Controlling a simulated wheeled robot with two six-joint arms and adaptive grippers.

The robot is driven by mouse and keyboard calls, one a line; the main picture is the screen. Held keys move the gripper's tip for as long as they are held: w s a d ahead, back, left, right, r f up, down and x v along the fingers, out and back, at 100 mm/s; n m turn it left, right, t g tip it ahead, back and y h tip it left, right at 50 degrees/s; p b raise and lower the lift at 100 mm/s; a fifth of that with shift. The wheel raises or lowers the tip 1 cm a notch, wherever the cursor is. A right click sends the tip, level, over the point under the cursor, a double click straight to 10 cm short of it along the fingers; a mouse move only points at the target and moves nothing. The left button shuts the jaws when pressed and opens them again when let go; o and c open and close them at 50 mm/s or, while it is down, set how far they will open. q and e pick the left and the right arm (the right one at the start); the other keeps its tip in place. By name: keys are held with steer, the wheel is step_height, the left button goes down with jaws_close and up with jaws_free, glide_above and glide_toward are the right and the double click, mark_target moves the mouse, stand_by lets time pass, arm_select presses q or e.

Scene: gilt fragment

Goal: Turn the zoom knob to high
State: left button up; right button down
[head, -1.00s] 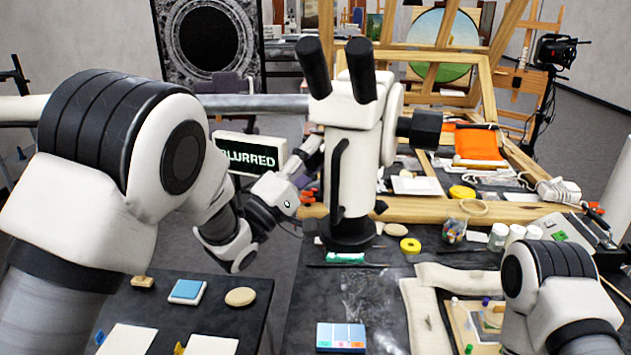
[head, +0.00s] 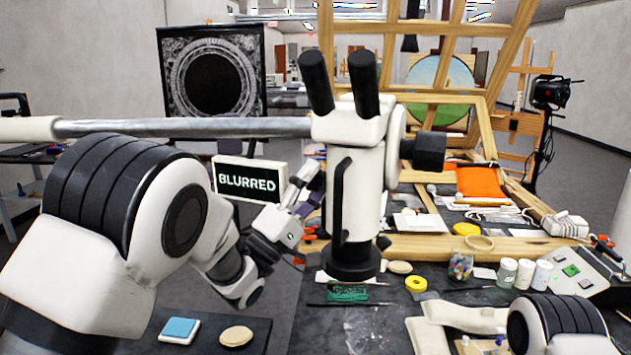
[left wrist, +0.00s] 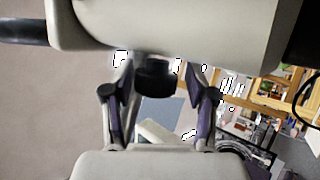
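The white microscope (head: 358,185) stands upright on a black base in the middle of the head view, with two black eyepieces on top. A black knob (left wrist: 155,76) sticks out from its white body (left wrist: 165,25) in the left wrist view. My left gripper (head: 313,172) is at the left side of the microscope head. In the left wrist view its fingers (left wrist: 157,85) are spread on either side of the knob, with gaps showing, so it looks open. Another black knob (head: 430,150) is on the microscope's right. My right gripper is out of view; only my right arm shows.
A sign (head: 247,178) reading "BLURRED" stands behind my left wrist. A wooden frame (head: 440,247), a yellow tape roll (head: 416,284) and jars (head: 524,273) lie right of the microscope. A grey bar (head: 190,127) runs left from the microscope.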

arm_select(q)
steer(key=shift+a+r, duration=0.1)
steer(key=shift+a, duration=0.1)
steer(key=v, duration=0.7)
